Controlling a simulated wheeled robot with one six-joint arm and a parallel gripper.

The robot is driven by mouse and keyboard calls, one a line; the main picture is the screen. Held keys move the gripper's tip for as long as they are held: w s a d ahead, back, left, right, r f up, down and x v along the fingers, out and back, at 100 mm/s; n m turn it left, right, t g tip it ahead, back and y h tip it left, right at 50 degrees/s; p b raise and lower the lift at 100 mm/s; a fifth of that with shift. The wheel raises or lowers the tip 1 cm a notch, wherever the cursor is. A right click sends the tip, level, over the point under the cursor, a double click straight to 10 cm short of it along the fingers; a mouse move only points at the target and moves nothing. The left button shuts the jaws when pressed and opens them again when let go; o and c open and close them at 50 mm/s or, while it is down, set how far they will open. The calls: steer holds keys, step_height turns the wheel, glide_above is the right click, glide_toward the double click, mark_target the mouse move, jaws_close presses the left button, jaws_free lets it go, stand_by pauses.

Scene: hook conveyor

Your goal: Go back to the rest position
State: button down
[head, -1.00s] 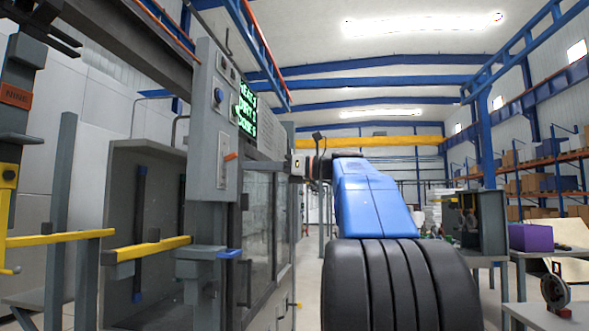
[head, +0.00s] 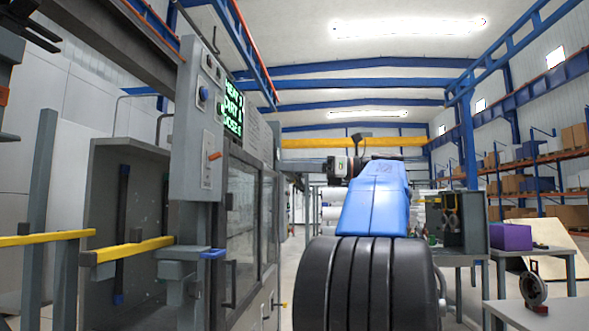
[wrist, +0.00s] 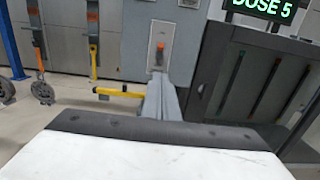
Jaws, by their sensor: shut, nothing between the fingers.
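My gripper shows in the wrist view as narrow grey fingers (wrist: 162,95), closed together, beyond a white and dark block of my own wrist. Nothing shows between them. In the head view my blue arm rises at centre right, with its dark wrist end (head: 345,166) at the upper left of the blue link. The fingers cannot be made out in that view.
A grey control panel (head: 197,125) with an orange lever (head: 214,156) and a green display (head: 233,108) stands left of my arm, beside a glazed cabinet (head: 240,220). A yellow rail (head: 135,248) is lower left. A purple box (head: 511,237) sits at right.

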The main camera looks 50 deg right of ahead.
steer(key=shift+s+d, duration=0.3)
steer(key=shift+s, duration=0.15)
stand_by(0.4)
steer(key=w+a+f+n+g+h, duration=0.1)
steer(key=a+f+n+g+h, duration=0.3)
steer(key=a+f, duration=0.95)
steer(key=w+a+f+n+g, duration=0.25)
steer(key=a+f+n, duration=0.25)
steer(key=a+f, duration=0.8)
steer(key=s+f+n+g+h, duration=0.1)
steer(key=s+f+n+h, duration=0.1)
steer(key=s+f+n, duration=0.4)
steer(key=s+a+f+n+g+h, duration=0.1)
steer(key=s+f+n+h, duration=0.2)
steer(key=f, duration=1.3)
steer(key=s+f+n+g+h, duration=0.1)
steer(key=s+f+n+h, duration=0.1)
steer(key=s+f+n, duration=0.7)
step_height(320, 180, down, 2)
steer(key=shift+a+f+n, duration=0.2)
steer(key=shift+a+n, duration=0.1)
steer(key=shift+n, duration=0.4)
steer(key=shift+s, duration=0.1)
